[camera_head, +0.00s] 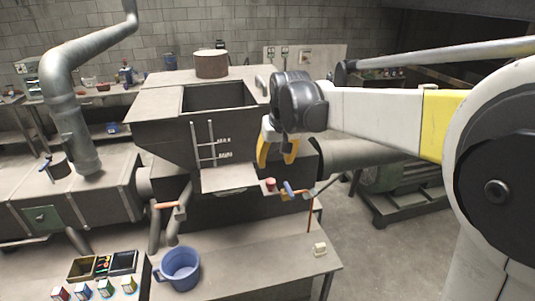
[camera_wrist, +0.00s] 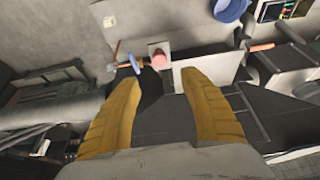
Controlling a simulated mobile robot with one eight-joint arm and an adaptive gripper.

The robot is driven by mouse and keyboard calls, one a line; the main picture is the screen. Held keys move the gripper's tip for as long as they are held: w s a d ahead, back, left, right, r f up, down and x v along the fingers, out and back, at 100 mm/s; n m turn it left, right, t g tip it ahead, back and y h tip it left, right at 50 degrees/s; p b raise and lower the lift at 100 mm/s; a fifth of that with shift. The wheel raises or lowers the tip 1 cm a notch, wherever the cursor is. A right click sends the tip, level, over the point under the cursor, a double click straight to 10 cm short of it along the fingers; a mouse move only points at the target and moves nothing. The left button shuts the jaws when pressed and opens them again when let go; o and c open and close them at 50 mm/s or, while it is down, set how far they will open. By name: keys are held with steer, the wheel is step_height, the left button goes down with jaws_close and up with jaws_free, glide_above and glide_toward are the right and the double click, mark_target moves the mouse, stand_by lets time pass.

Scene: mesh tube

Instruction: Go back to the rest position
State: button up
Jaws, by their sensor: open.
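My gripper (camera_head: 277,155) hangs from the end of my arm, in front of the right part of the dark grey machine (camera_head: 170,135). Its two yellow fingers are spread apart with nothing between them. The wrist view also shows both fingers of my gripper (camera_wrist: 160,95) apart, with the machine behind them. A red knob (camera_head: 270,184) and a blue-handled valve (camera_head: 289,188) lie below the gripper, apart from it. The red knob also shows in the wrist view (camera_wrist: 158,58), beyond the fingertips, with the blue handle (camera_wrist: 134,63) beside it.
Several small coloured boxes (camera_head: 95,290) are at the lower left. An orange-handled valve (camera_head: 167,205) sticks out from the machine. A large duct (camera_head: 65,95) rises at the left.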

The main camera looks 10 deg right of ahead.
steer(key=s+f+t+b, duration=0.1)
steer(key=s+f+b, duration=0.8)
steer(key=f+b, duration=0.2)
steer(key=s+f+t+b, duration=0.1)
steer(key=s+f+b, duration=0.8)
steer(key=f, duration=0.5)
steer(key=s+f+b, duration=0.9)
steer(key=f+b, duration=0.4)
steer(key=shift+s+f+t, duration=0.2)
steer(key=shift+f+t, duration=0.05)
steer(key=shift+t, duration=0.15)
steer(key=shift+c, duration=0.6)
